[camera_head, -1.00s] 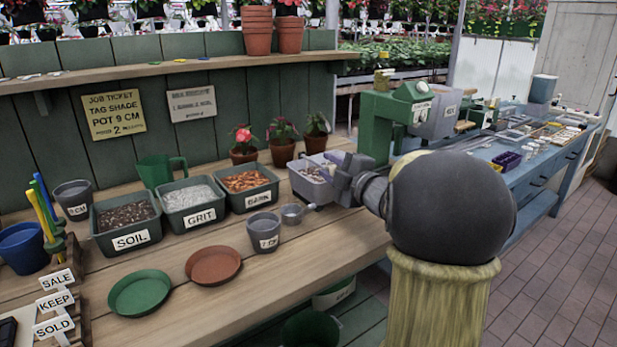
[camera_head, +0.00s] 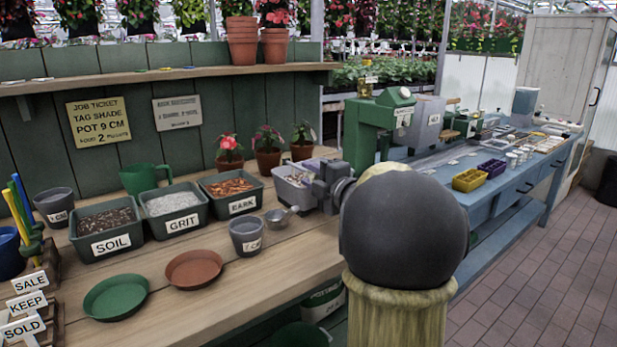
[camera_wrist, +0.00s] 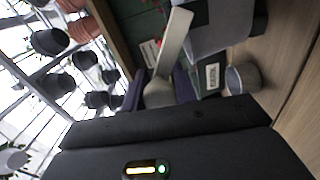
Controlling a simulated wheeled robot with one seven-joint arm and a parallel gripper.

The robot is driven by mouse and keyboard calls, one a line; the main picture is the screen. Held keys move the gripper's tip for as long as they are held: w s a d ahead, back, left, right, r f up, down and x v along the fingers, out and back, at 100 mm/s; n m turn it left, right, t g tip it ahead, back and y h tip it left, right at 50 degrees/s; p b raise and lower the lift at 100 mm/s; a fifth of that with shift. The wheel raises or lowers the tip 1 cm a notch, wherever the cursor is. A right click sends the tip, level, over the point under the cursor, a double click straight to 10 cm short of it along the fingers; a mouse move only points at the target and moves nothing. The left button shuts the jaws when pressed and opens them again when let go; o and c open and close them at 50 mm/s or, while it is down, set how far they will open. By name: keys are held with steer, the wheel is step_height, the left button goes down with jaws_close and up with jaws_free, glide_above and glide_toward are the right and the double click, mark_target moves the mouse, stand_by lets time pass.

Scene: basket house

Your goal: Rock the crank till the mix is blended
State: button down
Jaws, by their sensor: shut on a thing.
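My gripper (camera_head: 322,193) is at the right end of the wooden bench, in front of a pale grey mixing tub (camera_head: 291,190); my round dark arm joint hides part of that area. In the wrist view a pale flat bar (camera_wrist: 175,42) with a rounded end (camera_wrist: 158,94) sticks out just past my gripper; I take it for the crank.
Tubs of soil (camera_head: 104,243), grit (camera_head: 182,224) and bark (camera_head: 243,205) stand left of the mixing tub. A metal scoop (camera_head: 278,217) and a grey pot (camera_head: 246,247) are close by. Potted plants (camera_head: 267,160) stand behind. A green machine (camera_head: 366,125) stands to the right.

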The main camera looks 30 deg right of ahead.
steer(key=shift+s+d+r, duration=0.1)
steer(key=shift+d, duration=0.25)
steer(key=c, duration=1.1)
jaws_free()
steer(key=shift+a, duration=0.1)
steer(key=s+d+p, duration=0.1)
steer(key=s, duration=1.6)
steer(key=shift+d+p, duration=0.3)
steer(key=shift+d, duration=0.1)
steer(key=shift+s, duration=0.1)
